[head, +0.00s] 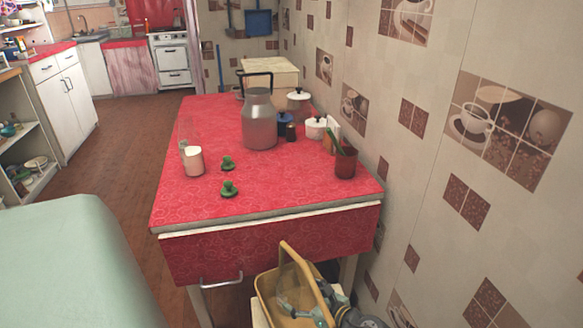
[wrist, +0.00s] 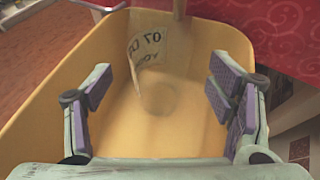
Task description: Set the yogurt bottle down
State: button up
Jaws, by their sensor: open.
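My gripper (wrist: 162,92) is open, with its purple-padded fingers spread apart inside a yellow basket (wrist: 70,85). Between and beyond the fingers is a see-through shape with a curved, printed label, which looks like the yogurt bottle (wrist: 147,46). Its clear outline is faint, so I cannot tell exactly how it rests; no finger visibly touches it. In the head view the basket (head: 266,289) stands low in front of the red table, with its handle raised. A clear shape shows inside it, and my gripper (head: 318,312) is partly hidden at its right side.
The tiled wall is close on the right. A pale green surface (head: 70,265) is at lower left.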

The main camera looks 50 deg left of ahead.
jog(key=v, duration=0.6)
jog(key=shift+b, duration=0.3)
jog(key=shift+d, duration=0.1)
